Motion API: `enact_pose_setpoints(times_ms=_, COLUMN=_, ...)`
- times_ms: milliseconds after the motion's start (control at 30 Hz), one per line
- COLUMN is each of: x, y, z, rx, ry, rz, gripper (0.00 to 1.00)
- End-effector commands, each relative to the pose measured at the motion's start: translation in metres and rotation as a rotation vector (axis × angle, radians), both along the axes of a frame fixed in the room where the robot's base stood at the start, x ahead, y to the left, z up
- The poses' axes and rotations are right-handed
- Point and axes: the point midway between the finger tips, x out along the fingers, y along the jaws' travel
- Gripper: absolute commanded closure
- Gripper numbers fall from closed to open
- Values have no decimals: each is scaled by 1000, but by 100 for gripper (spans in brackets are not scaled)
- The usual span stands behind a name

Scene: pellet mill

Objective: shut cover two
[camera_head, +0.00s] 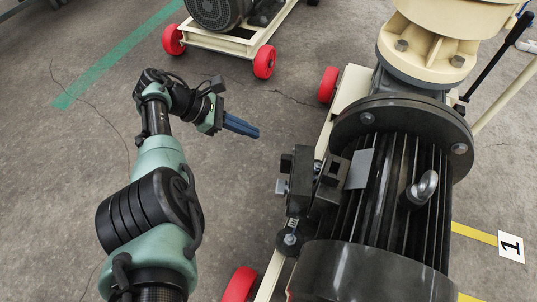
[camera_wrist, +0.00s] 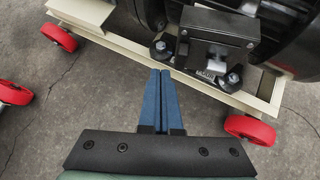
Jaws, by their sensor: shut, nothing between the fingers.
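My gripper (camera_head: 256,132) has blue fingers that are shut together and empty. It hangs over the floor left of the nearer machine, apart from it. The closed fingers also show in the wrist view (camera_wrist: 161,74), pointing at the machine's cream frame. A dark box (camera_wrist: 218,32) with a pale metal piece on its front is fixed to the motor's side, ahead and right of the fingertips. In the head view the dark box (camera_head: 328,184) has an upright dark part and a grey plate (camera_head: 360,169) beside it. No cover is marked two, so I cannot tell which part is cover two.
The ribbed dark motor (camera_head: 395,190) with a lifting eye fills the right side. Red wheels (camera_head: 240,284) stick out from its cream frame. Another wheeled machine (camera_head: 215,40) stands at the back. A floor sign reads 1 (camera_head: 511,246). Bare concrete lies around my gripper.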

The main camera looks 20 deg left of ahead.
Motion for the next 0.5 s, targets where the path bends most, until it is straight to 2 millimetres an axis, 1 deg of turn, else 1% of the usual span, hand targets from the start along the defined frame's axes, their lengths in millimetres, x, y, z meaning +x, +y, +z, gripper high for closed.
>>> enact_pose_setpoints(times_ms=33, x=4, y=-9, z=5, rx=27, ry=-68, rz=-59, gripper=100)
enact_pose_setpoints(times_ms=100, x=9, y=-19, z=10, rx=84, ry=-193, rz=-158, gripper=100)
enact_pose_setpoints(times_ms=200, x=11, y=-32, z=14, rx=180, ry=-381, rz=-311, gripper=100)
enact_pose_setpoints(times_ms=267, x=9, y=-37, z=15, rx=246, ry=-490, rz=-399, gripper=100)
enact_pose_setpoints(times_ms=367, x=1, y=-42, z=16, rx=362, ry=-652, rz=-548, gripper=100)
enact_pose_setpoints(times_ms=467, x=-12, y=-42, z=16, rx=490, ry=-793, rz=-698, gripper=100)
enact_pose_setpoints(times_ms=500, x=-19, y=-40, z=16, rx=542, ry=-842, rz=-762, gripper=100)
